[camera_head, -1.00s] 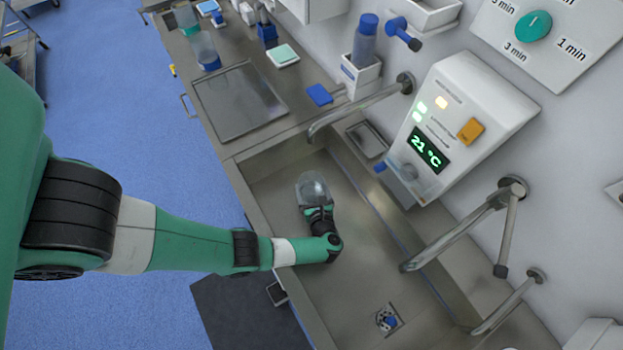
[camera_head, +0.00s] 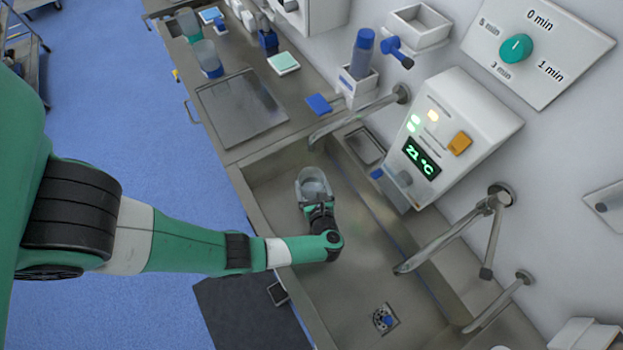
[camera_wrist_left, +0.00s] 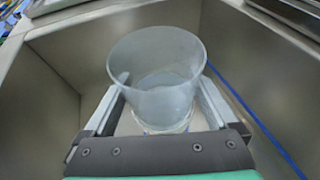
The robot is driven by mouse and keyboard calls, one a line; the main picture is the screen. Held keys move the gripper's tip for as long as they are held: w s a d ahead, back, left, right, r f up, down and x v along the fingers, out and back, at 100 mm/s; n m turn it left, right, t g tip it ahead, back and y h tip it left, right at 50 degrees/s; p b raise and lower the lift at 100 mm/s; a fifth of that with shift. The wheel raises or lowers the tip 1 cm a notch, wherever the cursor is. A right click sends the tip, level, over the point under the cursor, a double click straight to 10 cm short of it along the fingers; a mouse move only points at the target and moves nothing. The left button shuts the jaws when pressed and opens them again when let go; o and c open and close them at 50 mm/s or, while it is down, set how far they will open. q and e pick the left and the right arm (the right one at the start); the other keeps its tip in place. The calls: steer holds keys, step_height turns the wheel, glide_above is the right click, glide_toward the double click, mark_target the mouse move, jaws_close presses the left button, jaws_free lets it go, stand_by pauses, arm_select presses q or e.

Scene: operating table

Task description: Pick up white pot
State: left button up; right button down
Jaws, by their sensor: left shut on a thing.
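The white pot (camera_head: 313,187) is a translucent, whitish open-topped cup inside the steel sink (camera_head: 345,275). In the left wrist view the pot (camera_wrist_left: 158,72) stands upright between the two fingers, its round rim facing the camera. My left gripper (camera_head: 312,178) reaches into the sink from the left and is shut on the pot, one finger on each side. The left gripper also shows in the left wrist view (camera_wrist_left: 158,108). I cannot tell whether the pot's base touches the sink floor. My right gripper is in no view.
Metal taps (camera_head: 355,118) reach over the sink from the wall. A white dispenser with a display (camera_head: 450,140) hangs behind it. A drain (camera_head: 384,319) lies at the sink's near end. Two clear containers (camera_head: 208,60) and a steel tray (camera_head: 240,108) are on the counter.

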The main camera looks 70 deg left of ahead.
mark_target(309, 172)
arm_select(q)
steer(key=shift+r+p, duration=0.65)
steer(key=shift+r, duration=1.3)
